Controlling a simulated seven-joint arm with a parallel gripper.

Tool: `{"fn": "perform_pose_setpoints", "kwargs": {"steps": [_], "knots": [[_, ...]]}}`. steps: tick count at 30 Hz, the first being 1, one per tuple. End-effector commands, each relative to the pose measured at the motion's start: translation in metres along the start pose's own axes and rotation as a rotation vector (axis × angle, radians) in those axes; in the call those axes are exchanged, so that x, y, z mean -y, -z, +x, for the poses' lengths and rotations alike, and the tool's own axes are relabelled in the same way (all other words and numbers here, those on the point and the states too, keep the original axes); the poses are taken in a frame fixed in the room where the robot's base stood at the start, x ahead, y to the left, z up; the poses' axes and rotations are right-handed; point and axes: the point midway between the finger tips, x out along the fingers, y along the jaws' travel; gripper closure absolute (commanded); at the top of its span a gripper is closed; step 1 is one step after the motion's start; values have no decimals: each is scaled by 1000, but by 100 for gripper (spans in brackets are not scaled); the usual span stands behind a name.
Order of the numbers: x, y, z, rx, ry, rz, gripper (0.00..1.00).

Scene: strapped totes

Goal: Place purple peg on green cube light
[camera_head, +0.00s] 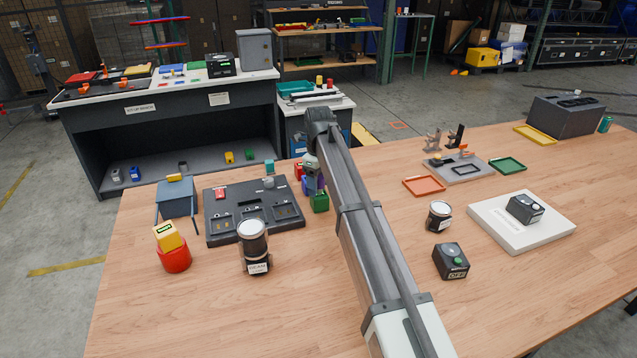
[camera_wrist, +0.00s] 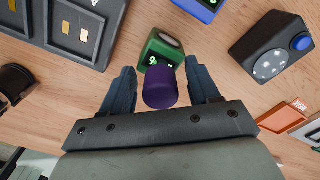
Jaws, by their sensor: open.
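The green cube light (camera_head: 319,203) stands on the wooden table beside the dark panel, partly hidden by my arm in the head view. It also shows in the wrist view (camera_wrist: 150,50), with a pale round patch and bright green marks. The purple peg (camera_wrist: 160,90) is between my fingers in the wrist view, overlapping the near part of the green cube. In the head view the peg (camera_head: 315,185) appears just above the cube; whether it rests on it, I cannot tell. My gripper (camera_wrist: 161,70) is open, with a gap visible on each side of the peg.
A blue cube (camera_wrist: 204,8) is close beyond the green one. A dark box with a blue button (camera_wrist: 272,46) stands to the right in the wrist view. The dark panel (camera_head: 255,208) is left of the cubes. Open table lies in front.

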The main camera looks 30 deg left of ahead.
Motion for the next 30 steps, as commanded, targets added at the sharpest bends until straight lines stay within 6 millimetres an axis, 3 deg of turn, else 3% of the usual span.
{"fn": "perform_pose_setpoints", "kwargs": {"steps": [5, 21, 30], "knots": [[0, 0, -14, 0, 0, 0, 39], [1, -1, -105, 1, 1, 0, 39], [0, 0, -122, 0, 0, 0, 39]]}}
